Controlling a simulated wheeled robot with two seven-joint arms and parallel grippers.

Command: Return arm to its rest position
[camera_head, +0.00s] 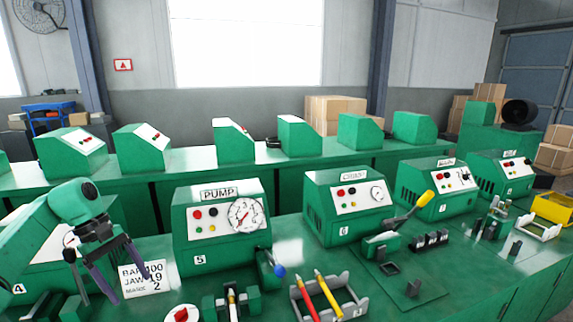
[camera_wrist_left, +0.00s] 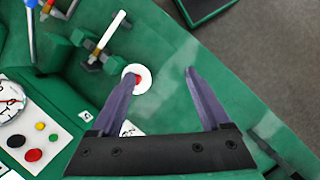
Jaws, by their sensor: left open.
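My left gripper (camera_head: 128,283) hangs at the lower left of the head view. Its two purple fingers are spread beside a white card (camera_head: 146,278) with printed numbers. In the left wrist view the gripper (camera_wrist_left: 160,72) is open, with nothing between its fingers. A white disc with a red knob (camera_wrist_left: 137,78) lies by one fingertip in that view. The disc (camera_head: 182,314) is also at the bottom of the head view. My right gripper is not in view.
The green PUMP box (camera_head: 220,222) stands right of my left arm, with a blue-knobbed lever (camera_head: 278,270). The CRIMP box (camera_head: 345,205) with a yellow-handled lever is farther right. A tray (camera_head: 330,300) holds red and yellow tools. More green boxes line the back bench.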

